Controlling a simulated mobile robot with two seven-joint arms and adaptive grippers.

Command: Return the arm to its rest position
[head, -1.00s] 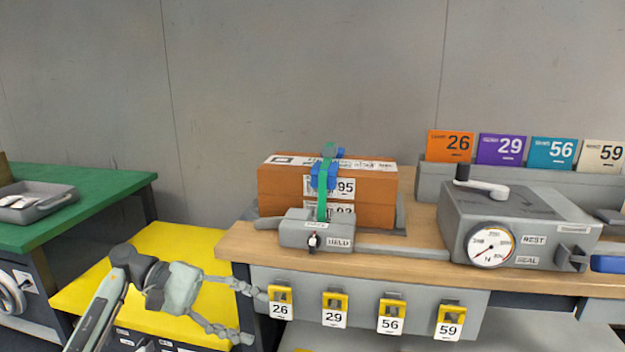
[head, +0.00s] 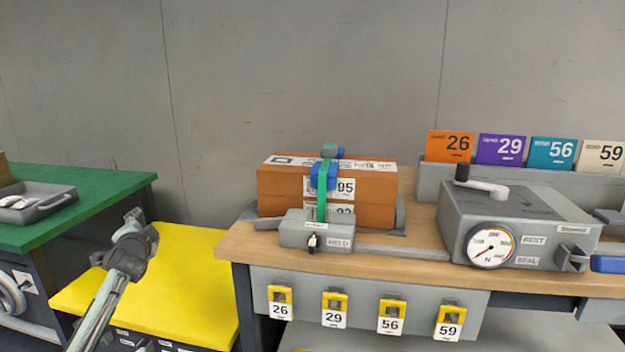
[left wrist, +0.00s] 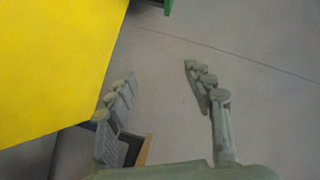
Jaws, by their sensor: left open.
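My left gripper (head: 131,220) is at the left of the head view, in front of the yellow surface and near the green table. My left arm comes up to it from the bottom edge, and the gripper is seen partly end-on. In the left wrist view my left gripper (left wrist: 158,90) shows two fingers spread wide with nothing between them, above grey floor or wall. My right gripper is in neither view.
A yellow table (head: 190,285) and a green table (head: 95,195) with a grey tray (head: 50,206) are at the left. The wooden bench (head: 420,255) carries an orange-brown box (head: 375,185) and a grey device with a dial (head: 530,225). Yellow numbered tags (head: 335,305) hang along its front.

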